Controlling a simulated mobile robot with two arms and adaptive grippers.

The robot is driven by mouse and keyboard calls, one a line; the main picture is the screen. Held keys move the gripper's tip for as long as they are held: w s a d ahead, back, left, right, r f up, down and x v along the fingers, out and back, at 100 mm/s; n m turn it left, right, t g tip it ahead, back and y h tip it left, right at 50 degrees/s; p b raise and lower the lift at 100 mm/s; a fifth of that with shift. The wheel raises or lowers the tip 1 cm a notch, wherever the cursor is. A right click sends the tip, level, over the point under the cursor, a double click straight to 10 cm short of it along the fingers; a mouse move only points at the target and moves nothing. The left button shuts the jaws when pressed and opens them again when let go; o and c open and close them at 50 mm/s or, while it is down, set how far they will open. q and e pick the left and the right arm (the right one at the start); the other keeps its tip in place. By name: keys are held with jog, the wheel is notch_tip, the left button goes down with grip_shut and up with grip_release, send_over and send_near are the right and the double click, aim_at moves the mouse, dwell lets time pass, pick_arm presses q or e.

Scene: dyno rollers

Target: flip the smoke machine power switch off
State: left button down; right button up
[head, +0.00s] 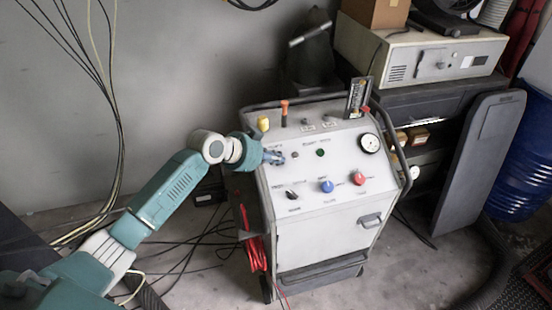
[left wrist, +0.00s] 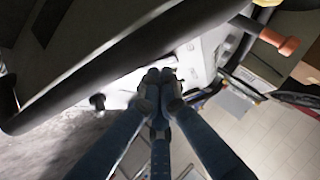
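The smoke machine appears to be the white wheeled cabinet (head: 325,225) with a sloped control panel. My left gripper (head: 273,157) is at the panel's upper left, in front of a small label. In the left wrist view its fingers (left wrist: 160,77) are drawn together at the tips, with nothing visible between them, close over the white panel. I cannot tell whether they touch it. The part of the panel right behind the fingertips is hidden, so a switch there cannot be made out. A black lever switch (head: 291,194) sits lower left on the panel. My right gripper is not in view.
The panel also has a green button (head: 320,152), blue knob (head: 327,186), red knob (head: 359,179) and gauge (head: 370,143). A dark rail (left wrist: 130,60) edges the cabinet. Orange-handled (head: 284,103) and yellow-handled (head: 263,124) tools stand behind. Cables lie on the floor at left.

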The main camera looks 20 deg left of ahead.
pick_arm(q)
jog(key=shift+r, duration=0.1)
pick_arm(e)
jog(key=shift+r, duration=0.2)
pick_arm(q)
jog(key=shift+r+p, duration=0.75)
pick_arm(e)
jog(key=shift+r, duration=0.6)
